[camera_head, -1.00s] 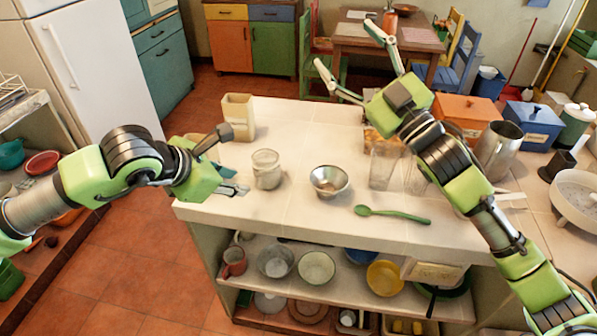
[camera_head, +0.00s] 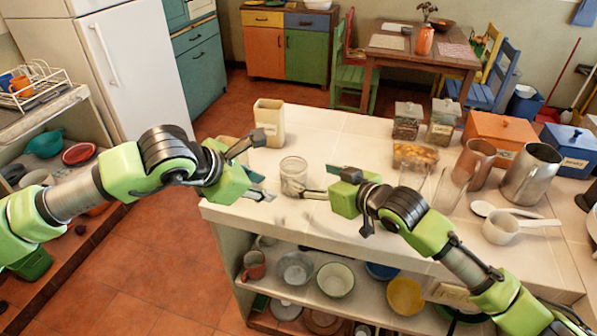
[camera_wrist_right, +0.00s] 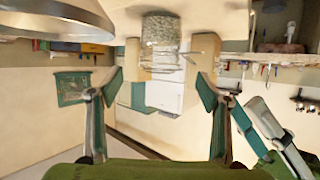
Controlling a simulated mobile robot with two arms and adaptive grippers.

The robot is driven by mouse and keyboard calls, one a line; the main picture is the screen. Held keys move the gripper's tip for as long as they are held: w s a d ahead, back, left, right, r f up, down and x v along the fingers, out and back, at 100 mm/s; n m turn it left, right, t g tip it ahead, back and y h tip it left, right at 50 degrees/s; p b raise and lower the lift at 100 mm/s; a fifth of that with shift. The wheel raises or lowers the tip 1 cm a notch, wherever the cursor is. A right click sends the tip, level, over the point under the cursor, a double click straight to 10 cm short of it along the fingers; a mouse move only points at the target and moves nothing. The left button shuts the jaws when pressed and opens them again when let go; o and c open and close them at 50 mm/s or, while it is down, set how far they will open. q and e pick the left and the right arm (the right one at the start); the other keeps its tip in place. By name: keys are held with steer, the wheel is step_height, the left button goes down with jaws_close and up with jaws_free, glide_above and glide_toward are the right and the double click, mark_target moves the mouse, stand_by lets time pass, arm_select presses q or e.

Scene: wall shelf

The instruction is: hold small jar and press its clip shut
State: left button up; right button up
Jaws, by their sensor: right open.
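The small jar (camera_head: 293,176) is clear glass and stands upright on the pale counter (camera_head: 330,135). It also shows in the right wrist view (camera_wrist_right: 160,32), straight ahead between the fingers. My right gripper (camera_head: 318,182) is open and empty, low over the counter just right of the jar. In the right wrist view its fingertips (camera_wrist_right: 160,80) are wide apart, with the jar beyond them.
A cream container (camera_head: 269,122) stands behind the jar. Glasses, a metal pitcher (camera_head: 531,172) and a white ladle-like pan (camera_head: 503,228) stand to the right. The counter's front edge is close.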

mark_target(294, 179)
steer(key=x, duration=0.9)
steer(key=shift+w+a+f, duration=0.2)
steer(key=shift+w, duration=0.05)
steer(key=c, duration=1.6)
arm_select(q)
steer(key=c, duration=0.5)
arm_select(e)
steer(key=shift+c, duration=0.2)
arm_select(q)
steer(key=shift+w+a+r, duration=0.15)
steer(key=shift+a+r, duration=0.1)
steer(key=shift+a, duration=0.05)
jaws_close()
arm_select(e)
steer(key=shift+f, duration=0.1)
arm_select(q)
step_height(294, 179, up, 4)
steer(key=a+n+g, duration=0.2)
steer(key=a, duration=0.1)
steer(key=shift+h, duration=0.4)
steer(key=x, duration=1.3)
steer(key=shift+d+f, duration=0.25)
steer(key=shift+d, duration=0.25)
arm_select(e)
steer(key=shift+s+f, duration=0.1)
